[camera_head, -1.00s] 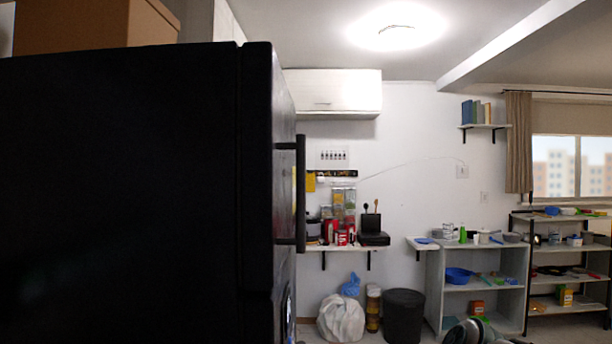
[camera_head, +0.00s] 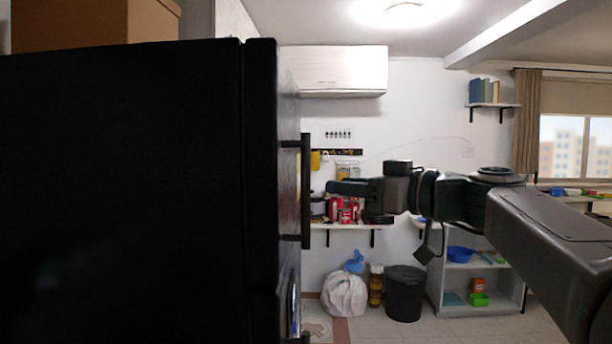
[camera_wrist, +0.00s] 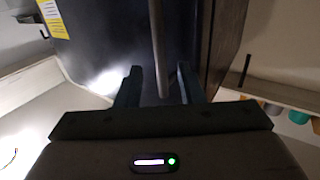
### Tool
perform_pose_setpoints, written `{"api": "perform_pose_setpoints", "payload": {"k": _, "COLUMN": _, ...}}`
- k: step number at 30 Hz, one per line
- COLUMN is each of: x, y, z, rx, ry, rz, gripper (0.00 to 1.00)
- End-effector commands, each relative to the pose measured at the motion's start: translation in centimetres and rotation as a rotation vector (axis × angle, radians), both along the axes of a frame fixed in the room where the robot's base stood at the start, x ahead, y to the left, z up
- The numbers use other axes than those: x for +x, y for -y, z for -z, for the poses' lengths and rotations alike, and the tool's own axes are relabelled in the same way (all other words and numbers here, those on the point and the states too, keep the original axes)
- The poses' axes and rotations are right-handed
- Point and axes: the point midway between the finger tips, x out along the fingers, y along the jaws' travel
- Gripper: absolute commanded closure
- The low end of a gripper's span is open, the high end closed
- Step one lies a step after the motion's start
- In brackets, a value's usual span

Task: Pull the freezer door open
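The black fridge-freezer (camera_head: 120,190) fills the left of the head view. Its upper door (camera_head: 262,170) is seen edge-on and looks closed. I cannot tell from its markings which door is the freezer's. A vertical bar handle (camera_head: 306,190) stands out from this door. My gripper (camera_head: 332,187) is just right of the handle, level with its middle, pointing left. In the wrist view, my gripper (camera_wrist: 158,75) has its fingers apart, with the handle bar (camera_wrist: 158,45) showing in the gap. Whether the bar lies fully between the fingertips is unclear. Neither finger visibly presses on it.
A lower handle (camera_head: 300,338) shows partly at the bottom edge. Behind my arm are a wall shelf (camera_head: 345,227) with spice containers, a white bag (camera_head: 344,295), a black bin (camera_head: 405,293) and a shelf unit (camera_head: 480,275).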

Motion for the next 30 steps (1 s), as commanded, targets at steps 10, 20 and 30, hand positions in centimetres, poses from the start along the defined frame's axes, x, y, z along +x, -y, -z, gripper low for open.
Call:
{"api": "perform_pose_setpoints", "payload": {"k": 10, "x": 4.0, "y": -5.6, "z": -0.2, "rx": -0.001, "ry": -0.003, "rz": -0.002, "gripper": 0.65}}
{"api": "perform_pose_setpoints", "payload": {"k": 20, "x": 5.2, "y": -7.3, "z": 0.0, "rx": -0.001, "ry": -0.002, "rz": 0.0, "gripper": 0.65}}
{"api": "perform_pose_setpoints", "payload": {"k": 30, "x": 5.2, "y": -7.3, "z": 0.0, "rx": -0.001, "ry": -0.002, "rz": 0.0, "gripper": 1.0}}
